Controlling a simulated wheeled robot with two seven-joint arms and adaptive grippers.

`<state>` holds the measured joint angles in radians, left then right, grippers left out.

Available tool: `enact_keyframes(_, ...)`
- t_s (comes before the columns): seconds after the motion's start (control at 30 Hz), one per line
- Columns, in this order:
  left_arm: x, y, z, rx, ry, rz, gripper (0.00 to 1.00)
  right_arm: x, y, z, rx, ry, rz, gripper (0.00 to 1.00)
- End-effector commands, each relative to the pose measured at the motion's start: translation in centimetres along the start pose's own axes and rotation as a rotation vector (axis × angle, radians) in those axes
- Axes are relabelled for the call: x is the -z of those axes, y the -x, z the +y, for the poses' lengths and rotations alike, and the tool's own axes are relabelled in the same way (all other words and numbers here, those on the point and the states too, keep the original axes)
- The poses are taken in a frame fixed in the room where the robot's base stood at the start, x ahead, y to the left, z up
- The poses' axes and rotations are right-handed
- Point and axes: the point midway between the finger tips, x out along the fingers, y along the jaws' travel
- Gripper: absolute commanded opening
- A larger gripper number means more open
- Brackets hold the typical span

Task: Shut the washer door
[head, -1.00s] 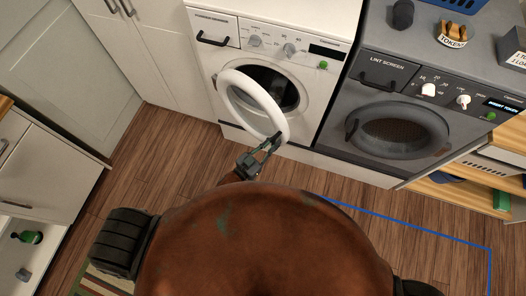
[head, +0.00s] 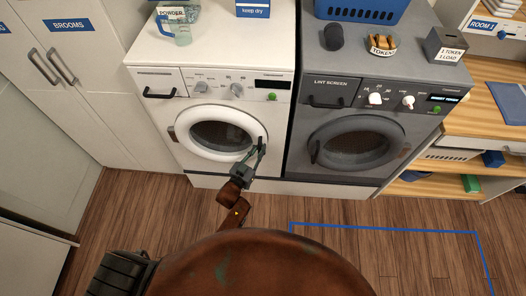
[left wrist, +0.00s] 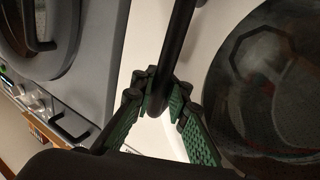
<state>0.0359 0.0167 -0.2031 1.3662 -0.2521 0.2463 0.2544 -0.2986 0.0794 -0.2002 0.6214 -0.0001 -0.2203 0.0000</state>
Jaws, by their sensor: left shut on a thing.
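The white washer (head: 172,87) stands at the left of the dark dryer. Its round white door (head: 183,143) lies against, or almost against, the washer's front; I cannot tell whether it is latched. The door's dark glass fills the right of the left wrist view (left wrist: 270,85). My left gripper (head: 255,160) is at the right edge of the door. In the left wrist view its green-padded fingers (left wrist: 166,98) are shut on the dark bar of the door handle (left wrist: 176,45). My right gripper is not in view.
The dark dryer (head: 300,150) stands close on the right, its round door shut. A powder box (head: 178,14) and a cup (head: 182,36) sit on the washer top. White cupboards (head: 75,90) stand on the left. The wooden floor (head: 140,215) in front is clear, with a blue outline.

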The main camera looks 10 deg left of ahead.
Motion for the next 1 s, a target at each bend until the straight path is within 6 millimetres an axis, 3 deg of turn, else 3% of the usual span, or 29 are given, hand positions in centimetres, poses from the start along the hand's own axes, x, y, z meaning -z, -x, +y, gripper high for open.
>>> enact_keyframes(0.2,0.0,0.0,0.1,-0.001,0.000,-0.001,0.00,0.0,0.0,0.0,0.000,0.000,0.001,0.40)
enact_keyframes(0.23,0.0,0.0,0.1,-0.001,0.000,-0.001,0.12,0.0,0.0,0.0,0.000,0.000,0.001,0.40)
enact_keyframes(0.5,0.0,0.0,-0.1,0.001,0.000,0.000,0.30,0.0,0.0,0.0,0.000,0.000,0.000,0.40)
enact_keyframes(0.8,0.0,0.2,-0.2,0.002,0.000,0.000,0.30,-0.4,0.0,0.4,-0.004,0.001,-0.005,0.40)
enact_keyframes(1.0,-0.1,2.7,-0.3,0.003,-0.001,-0.002,0.30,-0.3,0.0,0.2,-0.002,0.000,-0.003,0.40)
